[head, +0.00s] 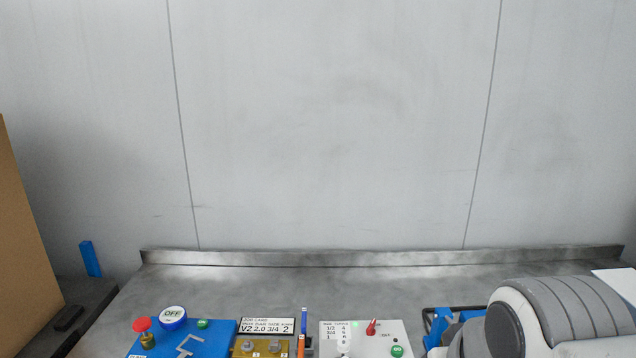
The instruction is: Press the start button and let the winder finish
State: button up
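A blue unit (205,340) stands at the lower left of the bench. It bears a round display reading OFF (172,315), a small green button (202,324) and a red knob on a brass stem (142,326). A pale control box (333,331) at bottom centre has printed settings, a red pointer knob (371,327), a small lit green lamp (355,324) and a green button (397,351). Which green button is the start button, and which unit is the winder, I cannot tell. My arm reaches in at the lower right; my gripper is not visible.
A job card (266,326) reading "V2 2.0 3/4 2" stands behind a brass block with bolts (260,346). A blue and orange upright piece (303,325) is beside it. A blue item in a dark frame (440,322) sits beside my arm. The back of the bench (330,282) is clear.

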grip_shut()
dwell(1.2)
